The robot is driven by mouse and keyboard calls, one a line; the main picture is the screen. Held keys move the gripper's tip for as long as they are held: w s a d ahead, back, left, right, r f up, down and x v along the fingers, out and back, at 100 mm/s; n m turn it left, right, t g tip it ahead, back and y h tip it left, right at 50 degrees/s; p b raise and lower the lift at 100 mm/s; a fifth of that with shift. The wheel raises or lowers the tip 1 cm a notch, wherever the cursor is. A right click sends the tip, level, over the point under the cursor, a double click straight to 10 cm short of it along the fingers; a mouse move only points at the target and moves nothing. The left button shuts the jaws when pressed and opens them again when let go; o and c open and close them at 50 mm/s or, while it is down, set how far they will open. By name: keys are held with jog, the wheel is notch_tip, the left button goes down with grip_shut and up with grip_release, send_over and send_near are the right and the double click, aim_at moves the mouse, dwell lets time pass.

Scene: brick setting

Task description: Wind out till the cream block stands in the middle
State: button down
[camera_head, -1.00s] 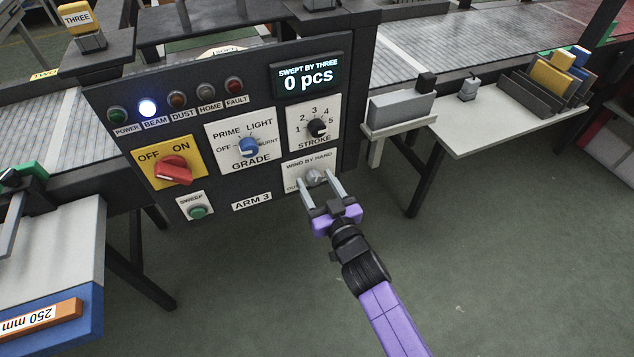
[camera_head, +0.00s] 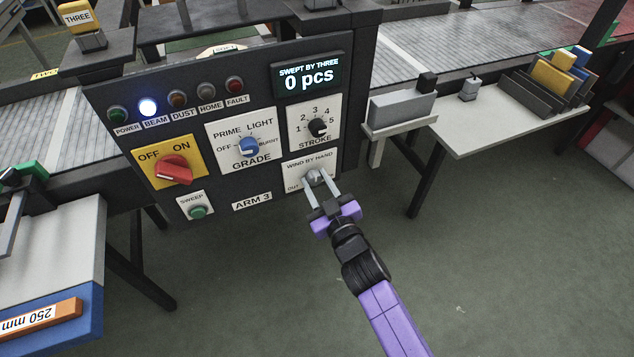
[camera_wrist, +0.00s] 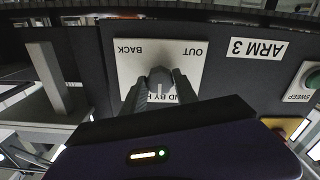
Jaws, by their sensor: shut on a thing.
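The "WIND BY HAND" plate (camera_head: 297,184) is at the lower right of the dark control panel. Its grey knob (camera_head: 312,176) sits between the fingertips of my gripper (camera_head: 313,184), which is shut on it. In the wrist view the knob (camera_wrist: 159,79) is between the two fingers, and the plate (camera_wrist: 190,62) reads upside down, with "OUT" and "BACK" at its far edge. I cannot make out a cream block in either view.
The panel (camera_head: 262,184) also carries a red OFF/ON switch (camera_head: 174,169), a green sweep button (camera_head: 198,212), a grade knob (camera_head: 249,147) and a stroke knob (camera_head: 317,127). The display (camera_head: 308,77) reads "0 pcs". A white side table (camera_head: 480,140) stands right. Open floor lies below.

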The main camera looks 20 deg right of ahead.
jog(key=shift+n, duration=1)
jog(key=c, duration=0.9)
grip_release()
jog(key=shift+c, duration=0.2)
jog(key=shift+s, duration=0.15)
jog(key=s, duration=0.7)
jog(key=shift+s, duration=0.3)
